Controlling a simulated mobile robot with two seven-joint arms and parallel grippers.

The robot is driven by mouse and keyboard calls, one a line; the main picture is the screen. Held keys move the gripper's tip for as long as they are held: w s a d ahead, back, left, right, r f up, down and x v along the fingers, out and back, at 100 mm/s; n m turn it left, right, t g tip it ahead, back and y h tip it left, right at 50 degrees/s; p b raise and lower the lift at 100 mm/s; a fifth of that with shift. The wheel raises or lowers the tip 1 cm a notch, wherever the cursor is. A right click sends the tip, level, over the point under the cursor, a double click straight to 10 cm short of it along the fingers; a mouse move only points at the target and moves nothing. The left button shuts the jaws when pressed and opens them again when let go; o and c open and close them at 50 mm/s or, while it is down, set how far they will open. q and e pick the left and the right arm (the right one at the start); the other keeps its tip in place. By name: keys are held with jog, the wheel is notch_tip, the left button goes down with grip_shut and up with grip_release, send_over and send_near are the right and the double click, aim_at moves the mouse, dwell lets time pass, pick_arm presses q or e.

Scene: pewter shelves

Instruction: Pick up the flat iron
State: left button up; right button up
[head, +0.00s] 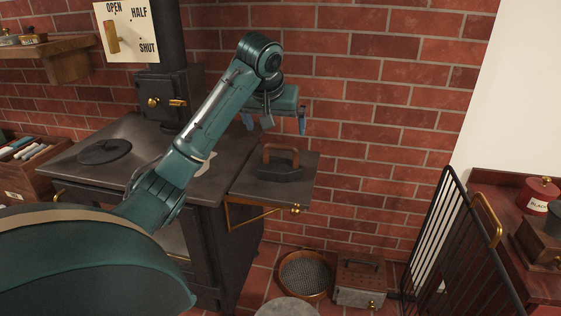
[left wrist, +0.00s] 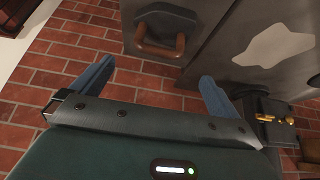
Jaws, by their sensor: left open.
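The flat iron (head: 279,174) stands upright on the dark side shelf (head: 246,186) of the stove. It has a dark body and a brown arched handle. My left gripper (head: 274,124) is open and empty, above the iron and apart from it. In the left wrist view the iron (left wrist: 166,22) is at the top, beyond the gap between the blue fingers of my left gripper (left wrist: 157,72). Its handle faces the gripper there. My right gripper is not in view.
The black stove (head: 60,163) with its round lid is left of the shelf, with a pipe behind. A brick wall (head: 380,120) rises behind. A round sieve (head: 306,274) and a box (head: 358,284) are on the floor. A black rail (head: 440,240) stands right.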

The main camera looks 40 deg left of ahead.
aim_at(280, 145)
pick_arm(q)
jog(key=p+x, duration=0.1)
jog(key=x, duration=1.1)
jog(key=shift+d+f+p, duration=0.1)
jog(key=shift+d+p, duration=0.05)
jog(key=shift+p, duration=0.15)
jog(key=shift+c, duration=0.2)
jog(key=c, duration=1.7)
jog(key=shift+r, duration=0.25)
jog(key=shift+c, duration=0.3)
jog(key=shift+w+r, duration=0.1)
